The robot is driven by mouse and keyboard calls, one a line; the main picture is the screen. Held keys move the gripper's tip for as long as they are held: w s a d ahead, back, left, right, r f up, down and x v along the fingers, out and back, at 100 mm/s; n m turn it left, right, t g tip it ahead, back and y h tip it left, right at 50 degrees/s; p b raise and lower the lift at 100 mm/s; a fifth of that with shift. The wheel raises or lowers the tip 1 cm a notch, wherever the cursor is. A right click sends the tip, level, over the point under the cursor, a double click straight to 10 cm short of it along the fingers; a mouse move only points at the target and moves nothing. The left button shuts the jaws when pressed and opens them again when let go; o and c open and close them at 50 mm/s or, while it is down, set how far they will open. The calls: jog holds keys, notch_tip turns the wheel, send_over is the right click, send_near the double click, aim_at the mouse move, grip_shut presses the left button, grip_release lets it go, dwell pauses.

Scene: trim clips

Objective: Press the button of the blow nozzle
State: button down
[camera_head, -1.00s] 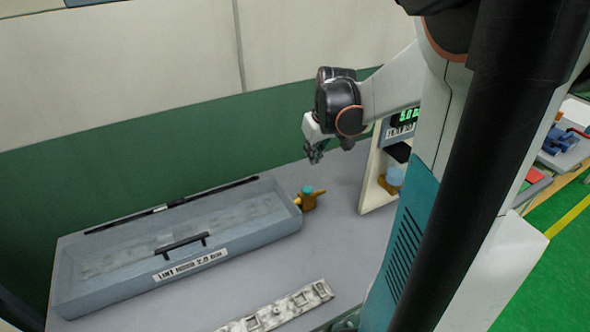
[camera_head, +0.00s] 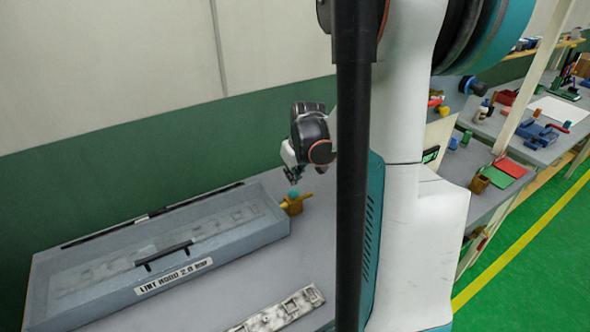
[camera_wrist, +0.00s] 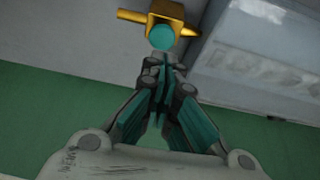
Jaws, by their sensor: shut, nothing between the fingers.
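The blow nozzle (camera_head: 293,206) is a yellow-brown block with a spout, beside the right end of the grey box on the bench. Its round teal button (camera_head: 293,194) is on top. In the wrist view the nozzle (camera_wrist: 165,10) and its button (camera_wrist: 161,37) show at the top, just beyond my fingertips. My gripper (camera_head: 294,178) is shut and empty, pointing down close above the button. It also shows in the wrist view (camera_wrist: 160,62). I cannot tell whether the fingertips touch the button.
The grey box (camera_head: 270,232) has a lid handle and a "lint hood" label; a pale speckled strip shows inside. Another speckled strip (camera_head: 280,312) lies at the bench front. My arm hides the bench right of the nozzle. More benches with tools stand at right.

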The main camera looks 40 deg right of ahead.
aim_at(292, 192)
jog(key=x, duration=0.2)
jog(key=b+x, duration=0.1)
jog(key=x, duration=0.1)
jog(key=shift+s+f, duration=0.1)
jog(key=shift+s, duration=0.3)
